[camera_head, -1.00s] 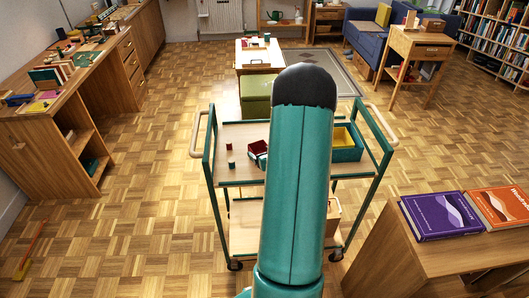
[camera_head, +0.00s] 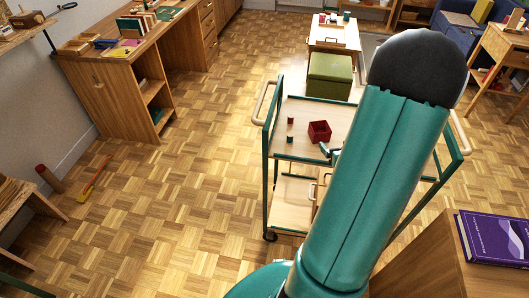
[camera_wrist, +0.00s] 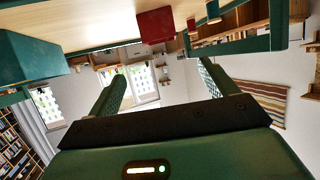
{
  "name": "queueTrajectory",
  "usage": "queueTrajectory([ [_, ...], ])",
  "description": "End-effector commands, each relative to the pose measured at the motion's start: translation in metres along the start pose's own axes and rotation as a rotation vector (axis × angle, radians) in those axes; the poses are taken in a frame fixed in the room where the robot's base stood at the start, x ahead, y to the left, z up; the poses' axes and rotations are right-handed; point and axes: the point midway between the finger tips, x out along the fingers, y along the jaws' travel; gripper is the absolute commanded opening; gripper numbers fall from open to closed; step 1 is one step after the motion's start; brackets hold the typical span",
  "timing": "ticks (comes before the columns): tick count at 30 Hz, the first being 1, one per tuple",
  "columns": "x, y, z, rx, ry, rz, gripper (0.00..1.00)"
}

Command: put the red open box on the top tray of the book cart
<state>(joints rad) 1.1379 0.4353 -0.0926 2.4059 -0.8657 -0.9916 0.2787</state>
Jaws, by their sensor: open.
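The red open box (camera_head: 319,132) stands upright on the top tray (camera_head: 300,152) of the green-framed book cart, right of the tray's left end. In the wrist view, which is turned upside down, the red box (camera_wrist: 155,25) rests on the pale tray (camera_wrist: 80,22), beyond my fingertips. My gripper (camera_wrist: 162,82) is open, with its two green fingers wide apart and nothing between them. In the head view my arm hides most of the gripper; a dark piece of it shows just beside the box.
A small red block (camera_head: 290,121) and a small green block (camera_head: 290,138) stand left of the box on the tray. A green bin (camera_wrist: 30,48) shows at the left in the wrist view. A desk with a purple book (camera_head: 495,237) is at the right. Open floor lies left of the cart.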

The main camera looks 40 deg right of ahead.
Motion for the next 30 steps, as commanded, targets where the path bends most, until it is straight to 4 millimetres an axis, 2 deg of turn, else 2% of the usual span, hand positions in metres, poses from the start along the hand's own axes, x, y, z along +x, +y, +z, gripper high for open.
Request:
queueTrajectory([
  [4, 0.005, -0.013, -0.017, -0.038, -0.021, 0.008, 0.85],
  [7, 0.01, -0.035, -0.044, -0.093, -0.062, 0.026, 0.85],
  [11, 0.007, -0.081, -0.085, -0.161, -0.132, 0.053, 0.85],
  [14, -0.006, -0.12, -0.11, -0.194, -0.187, 0.061, 0.85],
  [18, -0.038, -0.18, -0.136, -0.221, -0.267, 0.045, 0.85],
  [23, -0.093, -0.249, -0.148, -0.236, -0.369, -0.025, 0.85],
  [27, -0.158, -0.304, -0.143, -0.256, -0.474, -0.132, 0.85],
  [30, -0.206, -0.335, -0.135, -0.281, -0.549, -0.224, 0.85],
])
